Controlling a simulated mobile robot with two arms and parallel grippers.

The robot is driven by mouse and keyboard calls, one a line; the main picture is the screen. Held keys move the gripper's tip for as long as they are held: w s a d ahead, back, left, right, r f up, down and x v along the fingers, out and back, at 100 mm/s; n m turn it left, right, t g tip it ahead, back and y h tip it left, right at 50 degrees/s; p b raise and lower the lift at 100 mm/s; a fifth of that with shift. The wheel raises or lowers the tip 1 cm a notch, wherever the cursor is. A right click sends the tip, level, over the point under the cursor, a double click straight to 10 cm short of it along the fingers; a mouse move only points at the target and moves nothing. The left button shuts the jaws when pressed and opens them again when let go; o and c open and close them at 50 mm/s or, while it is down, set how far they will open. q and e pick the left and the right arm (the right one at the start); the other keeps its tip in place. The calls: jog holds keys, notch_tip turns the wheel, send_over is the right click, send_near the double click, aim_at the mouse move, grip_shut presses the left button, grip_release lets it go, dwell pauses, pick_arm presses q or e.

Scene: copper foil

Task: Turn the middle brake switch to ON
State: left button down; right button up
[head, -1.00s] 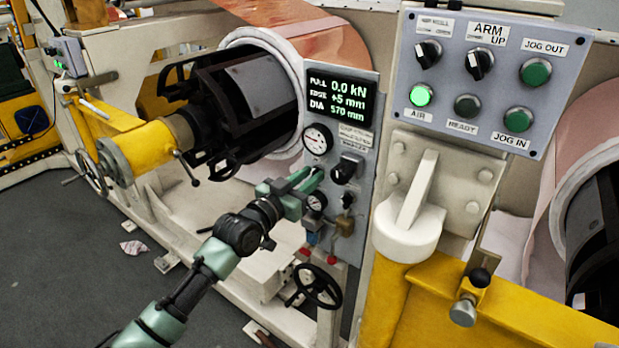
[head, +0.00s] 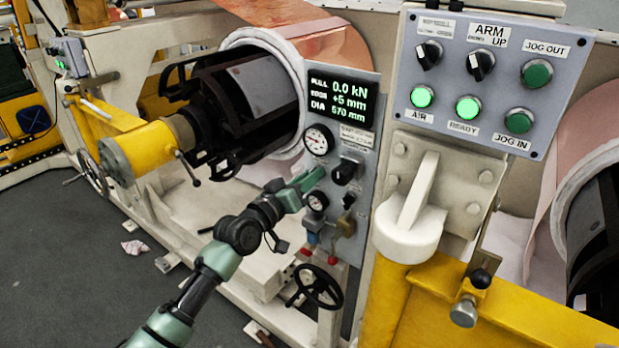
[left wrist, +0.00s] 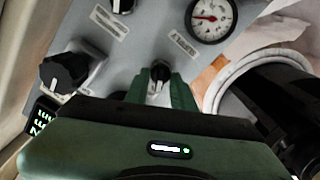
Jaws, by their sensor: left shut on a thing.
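My left gripper (head: 314,178) reaches the grey panel (head: 362,130) from the left, just below its upper gauge (head: 318,139). In the left wrist view the green fingers (left wrist: 158,90) are shut on a small black switch (left wrist: 159,70). The fingers hide that switch in the head view. A bigger black knob (head: 346,170) stands just right of the fingertips; it also shows at the left of the left wrist view (left wrist: 65,70).
A lower gauge (head: 316,200), a brass valve (head: 346,226) and a black handwheel (head: 318,286) sit below the gripper. A dark display (head: 340,103) is above it. A control box (head: 490,80) with green lamps is at the upper right. The black reel core (head: 245,100) stands behind.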

dwell(0.3)
pick_arm(q)
jog(key=c, duration=1.5)
grip_release()
jog(key=shift+c, duration=0.2)
jog(key=v, duration=0.8)
jog(key=shift+b, duration=0.35)
jog(key=shift+w, duration=0.1)
